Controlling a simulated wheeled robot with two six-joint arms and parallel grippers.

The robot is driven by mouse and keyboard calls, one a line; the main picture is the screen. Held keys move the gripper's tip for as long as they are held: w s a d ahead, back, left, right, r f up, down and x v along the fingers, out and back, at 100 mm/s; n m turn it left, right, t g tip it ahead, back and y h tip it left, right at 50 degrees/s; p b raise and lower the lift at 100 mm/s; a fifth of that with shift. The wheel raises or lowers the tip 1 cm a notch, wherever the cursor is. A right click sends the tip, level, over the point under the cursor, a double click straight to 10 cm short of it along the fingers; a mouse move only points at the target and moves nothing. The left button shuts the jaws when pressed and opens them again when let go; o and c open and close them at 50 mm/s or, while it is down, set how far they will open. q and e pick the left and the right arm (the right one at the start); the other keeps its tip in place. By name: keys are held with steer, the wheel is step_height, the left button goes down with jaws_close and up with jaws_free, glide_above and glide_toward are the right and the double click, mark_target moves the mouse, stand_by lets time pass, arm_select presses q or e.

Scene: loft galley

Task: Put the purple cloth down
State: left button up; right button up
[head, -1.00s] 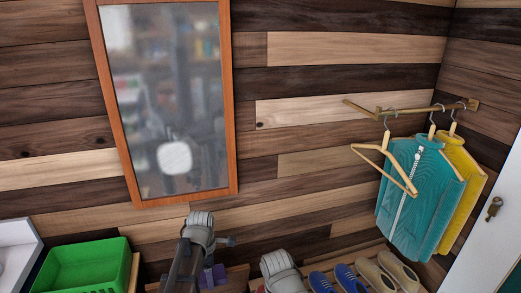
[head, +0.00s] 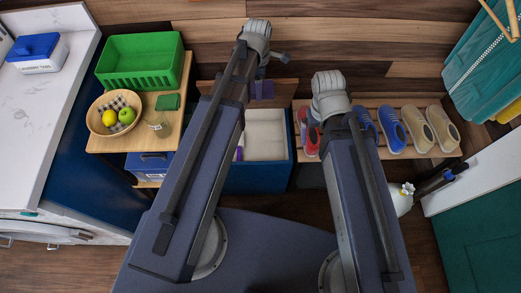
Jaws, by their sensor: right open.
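A small purple patch (head: 238,153), likely the purple cloth, shows inside the open blue chest (head: 262,178) beside my left forearm. Most of it is hidden by that arm, so its shape and whether anything holds it cannot be told. Another purple patch (head: 262,90) shows at the chest's raised wooden lid; I cannot tell whether it is cloth or part of my arm. My left gripper is hidden behind its arm. My right gripper (head: 446,178) is open beyond my right forearm, below the shoes and near the white-edged teal door, away from the chest.
A side table (head: 181,84) at left holds a green crate (head: 140,62), a fruit bowl (head: 92,118), a green cloth (head: 167,102) and a glass. A shoe rack (head: 372,157) stands right of the chest. Jackets (head: 480,65) hang at the upper right.

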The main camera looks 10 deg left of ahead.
mark_target(259, 154)
arm_select(q)
step_height(259, 154, down, 48)
steer(key=b, duration=4.6)
steer(key=shift+r, duration=0.15)
steer(key=o, duration=1.4)
step_height(259, 154, up, 12)
steer(key=p, duration=1.2)
